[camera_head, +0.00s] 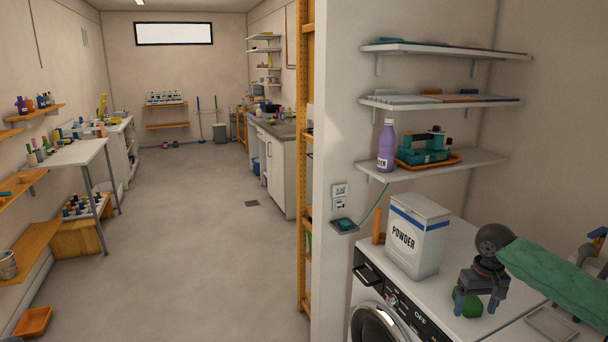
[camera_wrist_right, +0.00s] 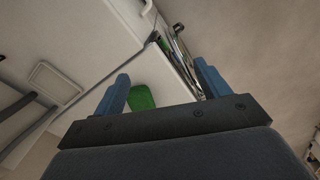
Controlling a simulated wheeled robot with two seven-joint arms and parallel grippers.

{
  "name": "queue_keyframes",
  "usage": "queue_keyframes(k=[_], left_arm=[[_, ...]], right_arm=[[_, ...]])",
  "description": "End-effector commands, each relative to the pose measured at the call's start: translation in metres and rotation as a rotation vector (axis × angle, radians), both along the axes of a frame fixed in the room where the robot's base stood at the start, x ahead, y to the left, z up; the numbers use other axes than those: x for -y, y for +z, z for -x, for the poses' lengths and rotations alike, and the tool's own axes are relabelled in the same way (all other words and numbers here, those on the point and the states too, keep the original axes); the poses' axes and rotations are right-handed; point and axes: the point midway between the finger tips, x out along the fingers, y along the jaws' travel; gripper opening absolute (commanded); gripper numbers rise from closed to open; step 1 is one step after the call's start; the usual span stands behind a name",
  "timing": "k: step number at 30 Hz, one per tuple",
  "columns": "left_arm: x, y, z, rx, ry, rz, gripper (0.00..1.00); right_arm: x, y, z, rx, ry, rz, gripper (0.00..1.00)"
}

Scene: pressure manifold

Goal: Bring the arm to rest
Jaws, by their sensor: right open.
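My right arm, in a green sleeve (camera_head: 555,275), reaches in from the right over the white washing machine top in the head view. My right gripper (camera_head: 477,304) points down there, its blue fingers apart. A green object (camera_head: 467,303) shows at the fingers, partly hidden by them. In the right wrist view the gripper (camera_wrist_right: 165,80) is open, and the green object (camera_wrist_right: 141,97) shows beyond the palm, nearer the left finger. I cannot tell whether a finger touches it. My left gripper is not in view.
A white POWDER box (camera_head: 418,238) stands on the washing machine (camera_head: 465,262), left of the gripper. Above, a wall shelf (camera_head: 455,168) holds a purple bottle (camera_head: 386,146) and a teal device (camera_head: 425,150). Open floor (camera_head: 215,250) lies at left.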

Motion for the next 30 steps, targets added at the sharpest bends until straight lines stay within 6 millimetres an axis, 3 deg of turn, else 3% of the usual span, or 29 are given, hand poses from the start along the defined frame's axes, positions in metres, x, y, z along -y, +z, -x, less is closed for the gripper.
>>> queue_keyframes(k=[11,17,23,30], left_arm=[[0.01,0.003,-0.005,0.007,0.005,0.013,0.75],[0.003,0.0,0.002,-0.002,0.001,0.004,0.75],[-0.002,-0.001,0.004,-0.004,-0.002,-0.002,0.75],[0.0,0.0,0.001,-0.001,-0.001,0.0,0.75]], right_arm=[[-0.028,-0.048,-0.005,0.025,0.046,-0.026,0.75],[-0.052,-0.089,-0.005,0.046,0.082,-0.048,0.75],[-0.089,-0.156,0.003,0.078,0.126,-0.084,0.75],[-0.135,-0.242,0.027,0.123,0.165,-0.125,0.75]])
